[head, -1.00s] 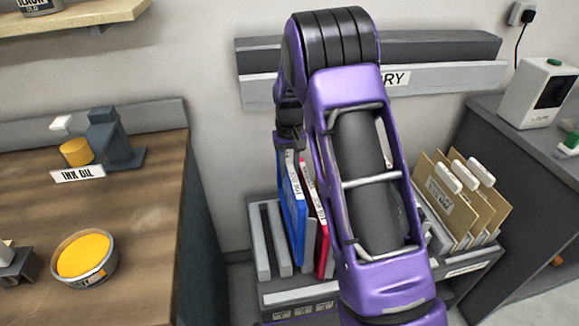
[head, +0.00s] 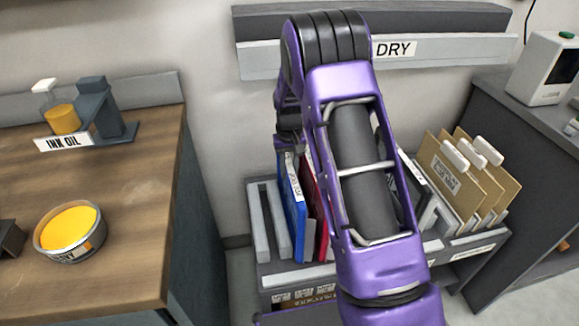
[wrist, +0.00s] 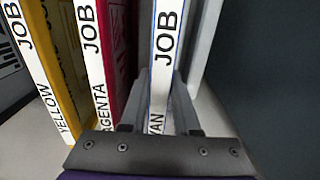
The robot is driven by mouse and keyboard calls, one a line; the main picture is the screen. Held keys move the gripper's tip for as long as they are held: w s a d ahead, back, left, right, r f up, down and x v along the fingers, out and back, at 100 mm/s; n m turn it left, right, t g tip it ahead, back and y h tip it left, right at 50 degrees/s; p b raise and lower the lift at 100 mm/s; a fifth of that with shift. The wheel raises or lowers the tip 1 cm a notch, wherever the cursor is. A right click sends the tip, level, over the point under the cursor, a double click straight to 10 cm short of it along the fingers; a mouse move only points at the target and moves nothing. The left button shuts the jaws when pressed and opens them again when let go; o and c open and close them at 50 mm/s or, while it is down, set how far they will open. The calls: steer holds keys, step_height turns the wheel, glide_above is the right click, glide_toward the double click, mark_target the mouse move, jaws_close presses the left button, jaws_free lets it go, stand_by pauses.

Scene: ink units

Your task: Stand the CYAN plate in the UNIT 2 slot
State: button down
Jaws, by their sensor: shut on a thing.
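The cyan plate (head: 292,208) looks blue in the head view and stands upright at the left part of the slotted rack (head: 268,266). Its white spine, lettered JOB and partly covered CYAN, shows in the wrist view (wrist: 165,55). My gripper (wrist: 166,105) is shut on this plate near its spine. In the head view the fingers are mostly hidden behind my arm. The red magenta plate (head: 318,215) stands just to its right there. The rack's small front labels are too small to read, so I cannot tell which slot is UNIT 2. The plate's lower edge is hidden.
A yellow plate (wrist: 65,50) stands beyond the magenta one (wrist: 112,60). Grey dividers (head: 263,225) stand left of the cyan plate. Tan folders (head: 465,180) fill the rack's right end. A wooden bench (head: 120,235) with a yellow ink tin (head: 68,230) is at left.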

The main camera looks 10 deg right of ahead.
steer(key=shift+f, duration=0.9)
steer(key=c, duration=0.6)
jaws_free()
steer(key=shift+o, duration=0.2)
step_height(320, 180, up, 17)
steer(key=p, duration=0.2)
steer(key=shift+r, duration=0.2)
step_height(320, 180, up, 5)
steer(key=p, duration=0.4)
steer(key=shift+p, duration=0.3)
